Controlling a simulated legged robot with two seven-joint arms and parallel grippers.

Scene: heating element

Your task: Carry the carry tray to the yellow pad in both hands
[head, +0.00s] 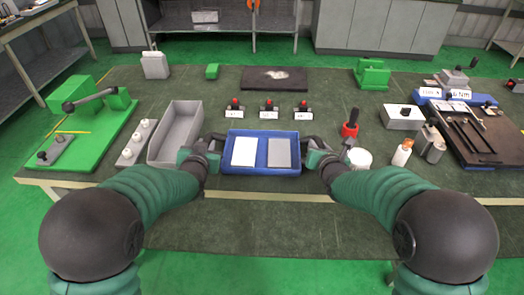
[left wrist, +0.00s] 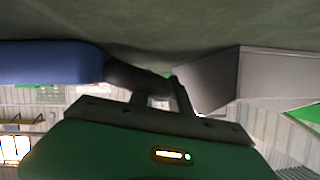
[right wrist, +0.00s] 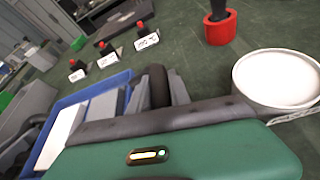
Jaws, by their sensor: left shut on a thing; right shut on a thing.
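The carry tray (head: 261,171) is a blue open box near the front middle of the table, with a white block (head: 244,151) and a grey block (head: 279,153) inside. My left gripper (head: 217,143) is shut on its left end and my right gripper (head: 307,145) is shut on its right end. The tray's blue side shows in the left wrist view (left wrist: 50,62), and its rim shows in the right wrist view (right wrist: 95,91). I cannot tell whether it touches the table. I see no clear yellow pad.
A grey open bin (head: 176,133) stands close to my left gripper. A white round container (head: 358,158) and a red holder (head: 349,131) stand near my right gripper. Several small red-topped blocks (head: 269,110) are behind the tray. The table front is clear.

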